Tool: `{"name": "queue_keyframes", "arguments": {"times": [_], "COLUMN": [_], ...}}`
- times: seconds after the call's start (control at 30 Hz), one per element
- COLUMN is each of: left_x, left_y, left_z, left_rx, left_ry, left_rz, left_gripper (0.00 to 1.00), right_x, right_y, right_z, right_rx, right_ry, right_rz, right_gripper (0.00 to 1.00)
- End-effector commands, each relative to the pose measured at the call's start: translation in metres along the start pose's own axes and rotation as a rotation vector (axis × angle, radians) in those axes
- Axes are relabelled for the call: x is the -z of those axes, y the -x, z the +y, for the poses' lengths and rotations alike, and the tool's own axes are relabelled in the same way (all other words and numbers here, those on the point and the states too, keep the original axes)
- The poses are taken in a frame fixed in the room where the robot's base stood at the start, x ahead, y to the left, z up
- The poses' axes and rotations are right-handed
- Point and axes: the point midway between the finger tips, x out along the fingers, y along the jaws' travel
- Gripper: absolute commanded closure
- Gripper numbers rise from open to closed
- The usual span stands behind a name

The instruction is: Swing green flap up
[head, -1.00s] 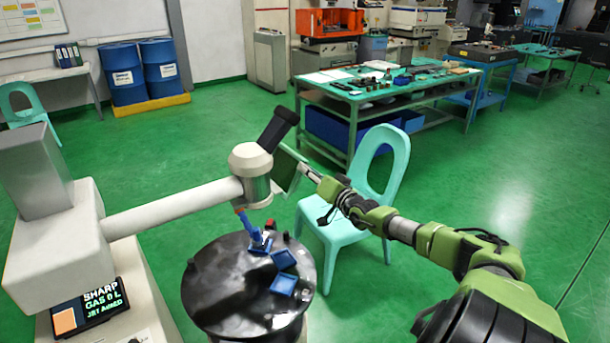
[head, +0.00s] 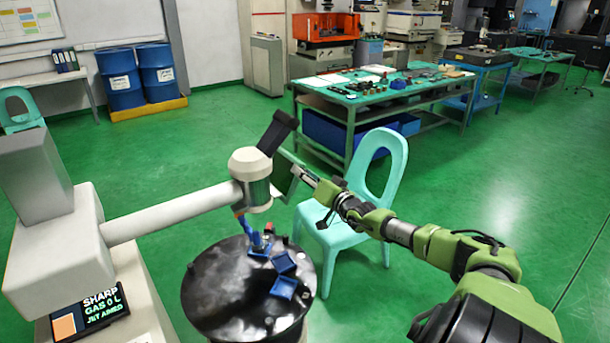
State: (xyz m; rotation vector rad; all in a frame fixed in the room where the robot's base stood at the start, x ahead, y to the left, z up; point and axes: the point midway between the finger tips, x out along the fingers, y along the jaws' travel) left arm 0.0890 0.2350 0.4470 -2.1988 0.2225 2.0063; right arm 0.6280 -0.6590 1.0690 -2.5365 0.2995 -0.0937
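The green flap (head: 283,180) is a dark green panel beside the cylindrical head (head: 251,178) of the white machine, below a black block (head: 277,131). It hangs steeply tilted. My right arm comes in from the right, and my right gripper (head: 292,161) is at the flap's upper right edge. It looks to be touching or very close to the flap; I cannot tell which. The fingers are thin and small here, so whether they are open or shut is unclear. My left gripper is out of view.
A turquoise chair (head: 335,238) stands just beyond my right arm. Open green floor lies right.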

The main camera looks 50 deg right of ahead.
Motion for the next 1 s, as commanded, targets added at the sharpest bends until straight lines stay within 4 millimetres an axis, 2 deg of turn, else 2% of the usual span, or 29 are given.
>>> {"name": "queue_keyframes", "arguments": {"times": [0.17,0.37,1.0], "left_x": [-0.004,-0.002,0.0], "left_y": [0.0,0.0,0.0], "left_z": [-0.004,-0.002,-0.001], "left_rx": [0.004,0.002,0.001], "left_ry": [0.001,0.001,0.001], "left_rz": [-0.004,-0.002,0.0], "left_gripper": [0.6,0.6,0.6], "right_x": [-0.001,-0.004,-0.004], "right_y": [0.002,0.014,0.082], "right_z": [0.001,0.002,0.001], "right_rx": [-0.001,-0.002,-0.002], "right_ry": [-0.001,-0.001,-0.001], "right_rz": [-0.002,-0.005,-0.006], "right_gripper": [0.67,0.67,0.67]}}
